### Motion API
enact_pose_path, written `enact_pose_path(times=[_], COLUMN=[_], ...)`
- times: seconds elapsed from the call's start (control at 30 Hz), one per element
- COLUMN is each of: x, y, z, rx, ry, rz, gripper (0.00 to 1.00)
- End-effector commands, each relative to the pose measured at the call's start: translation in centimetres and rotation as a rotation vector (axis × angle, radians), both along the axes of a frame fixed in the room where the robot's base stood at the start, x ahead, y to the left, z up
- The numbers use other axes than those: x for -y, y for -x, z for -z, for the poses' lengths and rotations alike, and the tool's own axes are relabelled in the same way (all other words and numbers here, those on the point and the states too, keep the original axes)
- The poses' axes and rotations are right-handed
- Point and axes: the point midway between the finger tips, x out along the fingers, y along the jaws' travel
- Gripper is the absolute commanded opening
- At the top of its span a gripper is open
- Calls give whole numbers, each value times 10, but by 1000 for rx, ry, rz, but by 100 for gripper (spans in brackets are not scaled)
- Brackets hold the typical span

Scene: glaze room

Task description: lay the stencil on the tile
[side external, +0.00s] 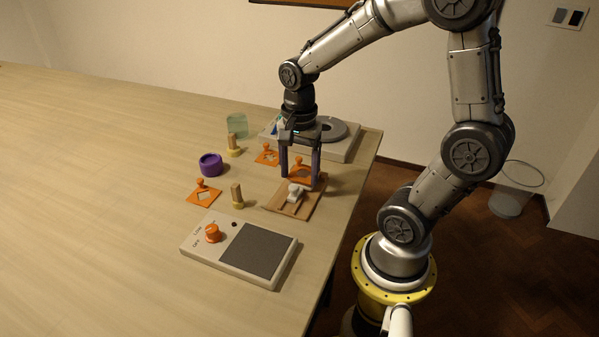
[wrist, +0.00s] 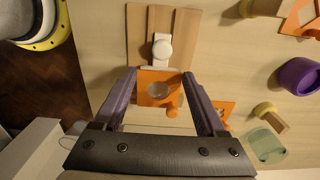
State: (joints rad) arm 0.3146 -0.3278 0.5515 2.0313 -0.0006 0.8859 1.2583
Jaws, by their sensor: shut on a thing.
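My gripper (side external: 302,187) is shut on an orange stencil (side external: 299,172), which has a knob and a cut-out. In the wrist view the stencil (wrist: 146,99) lies between my purple-grey fingers (wrist: 159,77); its round hole shows something pale grey. It is at the end of a wooden board (side external: 310,208), right by a white piece (side external: 295,191) with a round top; I cannot tell whether it touches the board. The white piece (wrist: 162,48) also shows in the wrist view. I cannot clearly make out a tile; the stencil may hide it.
Two more orange stencils lie loose, one behind (side external: 265,153) and one at left (side external: 204,191). A purple cup (side external: 210,165), a green glass (side external: 237,125) and two wooden-handled stamps (side external: 234,150) (side external: 237,195) stand near. A grey-topped panel (side external: 257,250) is in front, a disc-topped box (side external: 349,147) behind. The table's left is clear.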

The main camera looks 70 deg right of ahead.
Motion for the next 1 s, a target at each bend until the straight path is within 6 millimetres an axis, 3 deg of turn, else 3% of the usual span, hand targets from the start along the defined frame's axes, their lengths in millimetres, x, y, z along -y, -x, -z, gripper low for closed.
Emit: enact_pose_path(times=[0.47, 0.5, 0.63, 1.0], x=[0, 0, 0, 0], y=[0, 0, 0, 0], z=[10, 11, 11, 2], rx=[0, 1, 1, 3], ry=[0, 0, 0, 1], rz=[0, 0, 0, 0], gripper=[21, 75, 99, 100])
